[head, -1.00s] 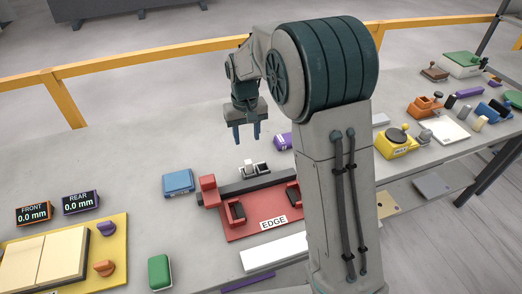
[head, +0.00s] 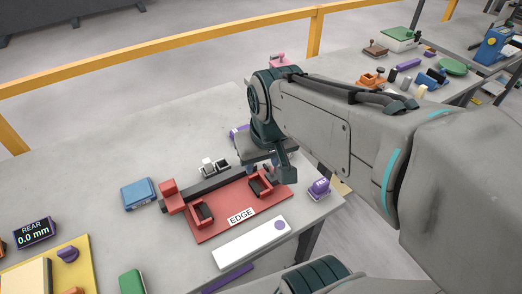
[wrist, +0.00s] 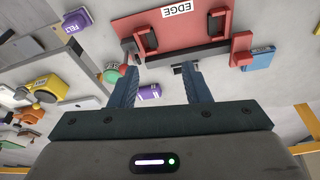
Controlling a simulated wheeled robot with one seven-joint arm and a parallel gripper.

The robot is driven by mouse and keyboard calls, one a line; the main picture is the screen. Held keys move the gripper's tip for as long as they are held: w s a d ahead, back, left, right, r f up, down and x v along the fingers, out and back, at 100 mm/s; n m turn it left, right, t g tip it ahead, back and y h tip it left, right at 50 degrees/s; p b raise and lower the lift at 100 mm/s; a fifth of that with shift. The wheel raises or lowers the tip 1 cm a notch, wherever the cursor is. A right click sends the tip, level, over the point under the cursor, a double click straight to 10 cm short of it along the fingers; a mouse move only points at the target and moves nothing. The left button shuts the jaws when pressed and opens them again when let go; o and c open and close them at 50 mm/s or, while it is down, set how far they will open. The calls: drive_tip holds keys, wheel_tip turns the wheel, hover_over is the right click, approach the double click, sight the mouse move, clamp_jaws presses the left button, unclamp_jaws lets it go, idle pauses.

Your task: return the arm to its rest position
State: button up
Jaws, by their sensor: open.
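My arm stretches from the right side of the head view toward the table. My gripper (head: 281,173) hangs above the right end of the red EDGE fixture (head: 222,221), jaws down, partly hidden by its own wrist. In the wrist view my gripper (wrist: 160,70) shows two blue fingers spread apart with nothing between them. The red fixture (wrist: 195,35) lies beyond the fingertips there. Whether the fingers touch anything below is hard to tell, but they look clear of it.
A purple block (head: 319,189) stands right of the fixture, near the table edge. A white bar (head: 250,243) lies in front, a blue box (head: 138,194) to the left. Several coloured items sit on the far table. A yellow rail (head: 170,43) runs behind. Bare table lies at back left.

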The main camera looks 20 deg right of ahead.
drive_tip(key=s, duration=0.3)
drive_tip(key=shift+d+f, duration=0.35)
drive_tip(key=shift+f, duration=0.05)
